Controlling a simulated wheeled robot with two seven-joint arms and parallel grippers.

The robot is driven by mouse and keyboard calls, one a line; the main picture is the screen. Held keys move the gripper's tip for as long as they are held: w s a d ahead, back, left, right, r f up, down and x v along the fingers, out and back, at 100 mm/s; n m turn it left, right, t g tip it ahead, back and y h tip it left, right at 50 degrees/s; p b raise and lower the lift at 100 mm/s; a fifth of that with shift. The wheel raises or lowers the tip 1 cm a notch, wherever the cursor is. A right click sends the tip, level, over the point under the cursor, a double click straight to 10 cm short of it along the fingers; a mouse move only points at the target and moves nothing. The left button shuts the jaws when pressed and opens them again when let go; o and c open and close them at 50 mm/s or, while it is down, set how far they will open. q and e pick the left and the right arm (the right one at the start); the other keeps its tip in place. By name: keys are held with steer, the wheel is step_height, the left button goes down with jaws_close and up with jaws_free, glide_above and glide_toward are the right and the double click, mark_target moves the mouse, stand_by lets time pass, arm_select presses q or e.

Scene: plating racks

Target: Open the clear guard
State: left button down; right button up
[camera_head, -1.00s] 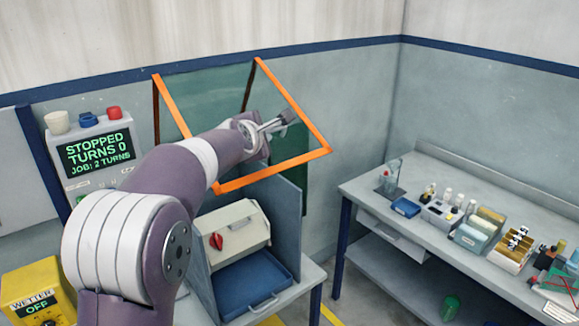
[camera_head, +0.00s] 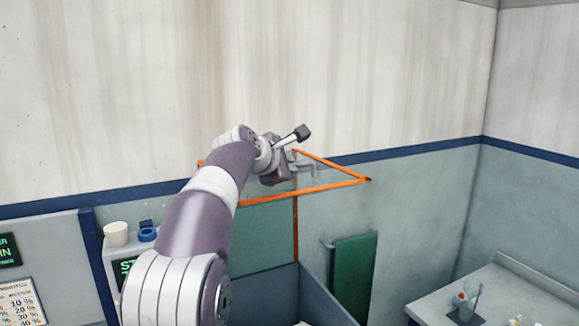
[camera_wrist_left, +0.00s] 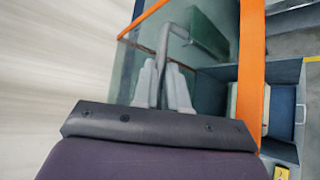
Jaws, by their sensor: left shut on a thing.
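The clear guard has an orange frame (camera_head: 320,188) and is raised, its panel seen at a flat angle in the head view. In the left wrist view its orange edge (camera_wrist_left: 251,70) runs down the right side. My left gripper (camera_head: 304,166) is up at the guard, with the wrist partly covering the frame. In the left wrist view the grey fingers (camera_wrist_left: 164,88) are shut on the guard's grey bar handle (camera_wrist_left: 163,45). The far left part of the frame is hidden behind my arm. My right gripper is not in view.
Grey housing walls (camera_head: 285,285) stand below the guard. A green cloth (camera_head: 355,275) hangs on the wall to the right. A bench (camera_head: 490,285) is at the lower right. A white cup (camera_head: 115,234) and a blue button (camera_head: 147,234) sit on the control box. Above the guard is bare wall.

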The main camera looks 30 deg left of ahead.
arm_select(q)
steer(key=shift+w+a+f, duration=0.15)
steer(key=shift+f, duration=0.1)
steer(key=c, duration=1.3)
jaws_free()
steer(key=shift+o, duration=0.7)
steer(key=shift+a, duration=0.1)
